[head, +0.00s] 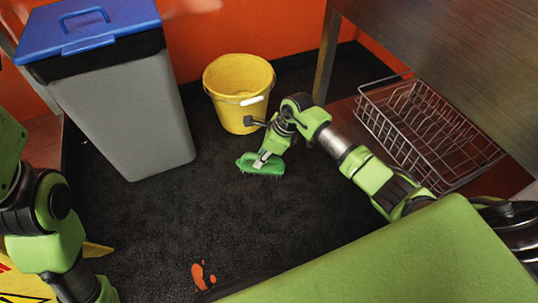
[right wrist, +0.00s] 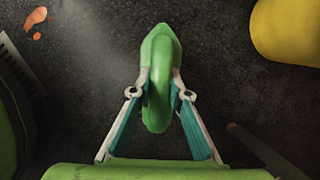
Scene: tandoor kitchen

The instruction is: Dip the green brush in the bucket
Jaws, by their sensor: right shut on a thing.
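The green brush (head: 262,165) is in my right gripper (head: 266,153), just in front of the bucket in the head view. In the right wrist view the two fingers of the right gripper (right wrist: 160,85) are shut on the green brush (right wrist: 160,50). Its bristles face down, and I cannot tell whether they touch the floor. The yellow bucket (head: 238,85) stands upright on the floor behind the brush. Part of the yellow bucket (right wrist: 287,30) shows at the upper right of the right wrist view. My left arm shows at the left edge, but its gripper is out of view.
A grey bin with a blue lid (head: 120,115) stands left of the bucket. A steel table (head: 450,50) with a wire basket (head: 425,135) on its lower shelf is at the right. An orange spill (head: 201,275) lies on the dark floor. Floor between bin and bucket is clear.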

